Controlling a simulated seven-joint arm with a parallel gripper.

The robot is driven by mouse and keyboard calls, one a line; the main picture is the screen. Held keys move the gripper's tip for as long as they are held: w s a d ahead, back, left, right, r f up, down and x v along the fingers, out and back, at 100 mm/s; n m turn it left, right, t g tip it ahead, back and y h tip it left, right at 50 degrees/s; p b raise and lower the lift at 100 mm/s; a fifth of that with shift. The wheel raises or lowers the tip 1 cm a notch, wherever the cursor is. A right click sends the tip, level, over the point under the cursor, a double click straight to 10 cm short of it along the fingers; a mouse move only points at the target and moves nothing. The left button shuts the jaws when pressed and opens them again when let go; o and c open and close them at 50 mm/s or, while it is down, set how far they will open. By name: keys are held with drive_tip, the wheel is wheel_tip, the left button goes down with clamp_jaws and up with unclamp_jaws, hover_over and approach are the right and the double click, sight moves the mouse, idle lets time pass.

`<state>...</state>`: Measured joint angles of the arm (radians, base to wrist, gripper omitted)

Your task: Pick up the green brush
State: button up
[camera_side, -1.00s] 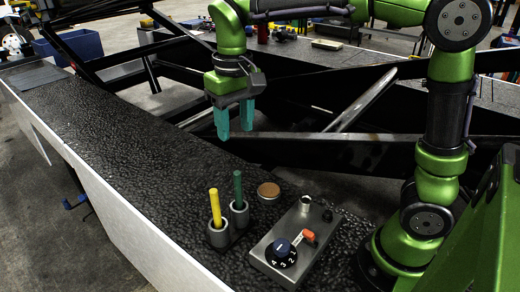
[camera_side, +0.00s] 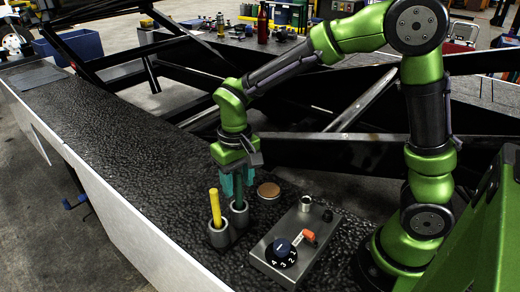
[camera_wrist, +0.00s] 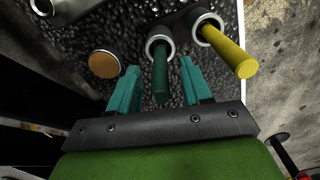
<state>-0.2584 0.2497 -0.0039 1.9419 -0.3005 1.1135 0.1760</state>
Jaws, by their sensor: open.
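The green brush (camera_wrist: 160,78) stands upright in a grey metal cup (camera_side: 239,215), and only its dark green handle shows. My gripper (camera_side: 238,186) has come down around the top of the handle in the side view, and its fingers partly hide it. In the wrist view my gripper (camera_wrist: 158,88) is open, with one teal finger on each side of the green handle. Whether either finger touches the handle I cannot tell. A yellow brush (camera_side: 215,206) stands in the neighbouring cup (camera_side: 218,235); it also shows in the wrist view (camera_wrist: 232,54), right of my fingers.
A copper-coloured disc (camera_side: 268,190) lies behind the cups and left of my fingers in the wrist view (camera_wrist: 103,64). A metal control box (camera_side: 293,250) with a dial and an orange lever stands to the right. The dark textured surface (camera_side: 110,130) at left is clear.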

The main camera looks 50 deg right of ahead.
sight(239, 199)
wheel_tip(239, 199, down, 2)
drive_tip(key=shift+f, duration=0.2)
clamp_jaws()
drive_tip(key=shift+r, duration=0.15)
